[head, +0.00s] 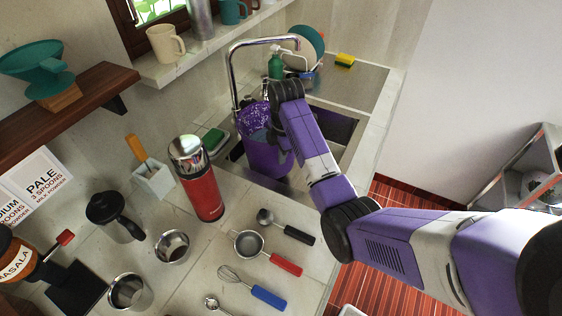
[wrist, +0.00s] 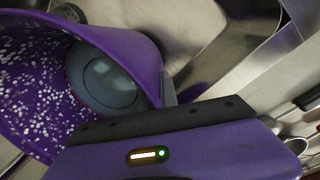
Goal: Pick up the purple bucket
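The purple bucket (head: 264,158) stands at the sink in the head view, with a speckled, glittery surface showing at its top. My gripper end is at the bucket's upper right side in the head view, and my arm hides part of it. In the wrist view the bucket (wrist: 150,60) fills the upper left, its mouth toward the camera, with a round dark grey form inside. One grey finger of my gripper (wrist: 168,90) shows right beside the bucket's rim. The other finger is hidden, so I cannot tell whether the rim is gripped.
A tall chrome tap (head: 233,72) rises behind the bucket. A red flask (head: 201,188) stands to its left on the counter. Utensils, including a red-handled strainer (head: 250,243), lie in front. A dish rack with plates (head: 308,48) and a yellow sponge (head: 345,60) are behind the sink.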

